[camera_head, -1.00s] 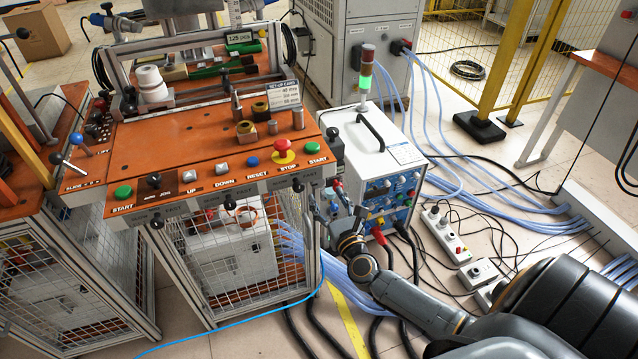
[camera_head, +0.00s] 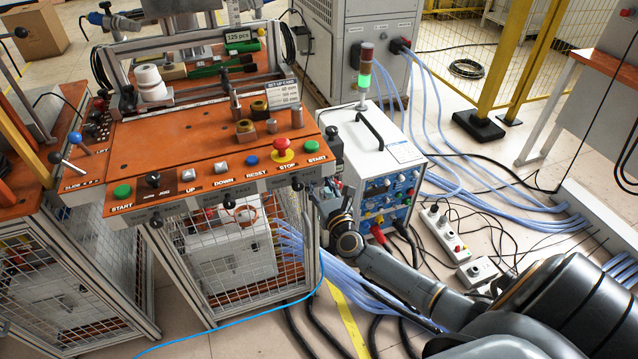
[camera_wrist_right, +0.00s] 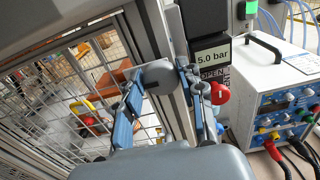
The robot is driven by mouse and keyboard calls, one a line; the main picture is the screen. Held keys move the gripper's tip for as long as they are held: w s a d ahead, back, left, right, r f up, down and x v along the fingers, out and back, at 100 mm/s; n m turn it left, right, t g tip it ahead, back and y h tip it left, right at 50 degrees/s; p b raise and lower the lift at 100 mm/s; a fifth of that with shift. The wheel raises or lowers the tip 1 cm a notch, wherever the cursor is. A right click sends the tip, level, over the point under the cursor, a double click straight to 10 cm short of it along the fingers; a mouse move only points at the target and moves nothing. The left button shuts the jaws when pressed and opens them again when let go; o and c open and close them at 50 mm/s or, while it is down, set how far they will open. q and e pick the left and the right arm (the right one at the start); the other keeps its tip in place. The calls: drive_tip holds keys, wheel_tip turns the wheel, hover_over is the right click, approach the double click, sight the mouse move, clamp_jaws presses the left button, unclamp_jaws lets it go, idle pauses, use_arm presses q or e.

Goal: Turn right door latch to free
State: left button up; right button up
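Dark latch knobs sit under the front edge of the orange console in the head view; the right door latch (camera_head: 297,184) is the rightmost one, above the right mesh door (camera_head: 290,238). In the right wrist view a rounded dark grey knob (camera_wrist_right: 160,76), which looks like this latch, lies between the fingertips. My right gripper (camera_wrist_right: 162,85) is open, with one finger on each side of the knob; I cannot tell whether either touches it. In the head view my right gripper (camera_head: 322,192) is small, right of the latch. My left gripper is not in view.
A red knob (camera_wrist_right: 220,93) and a "5.0 bar" display (camera_wrist_right: 211,58) are close to the right finger. Console buttons, including a red stop button (camera_head: 283,145), lie above the latch.

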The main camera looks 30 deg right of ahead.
drive_tip(key=shift+n, duration=0.3)
drive_tip(key=n+p, duration=0.1)
drive_tip(key=n, duration=0.2)
drive_tip(key=shift+a+n, duration=0.1)
drive_tip(key=shift+n, duration=0.2)
drive_tip(key=n+p, duration=0.1)
drive_tip(key=n, duration=0.4)
drive_tip(key=shift+a, duration=0.1)
drive_tip(key=n+p, duration=0.1)
drive_tip(key=n, duration=0.3)
drive_tip(key=shift+f+n, duration=0.15)
drive_tip(key=shift+n, duration=0.25)
drive_tip(key=shift+f+n+p, duration=0.1)
drive_tip(key=shift+n+p, duration=0.4)
drive_tip(key=shift+n, duration=1.5)
drive_tip(key=o, duration=1.1)
drive_tip(key=shift+o, duration=0.2)
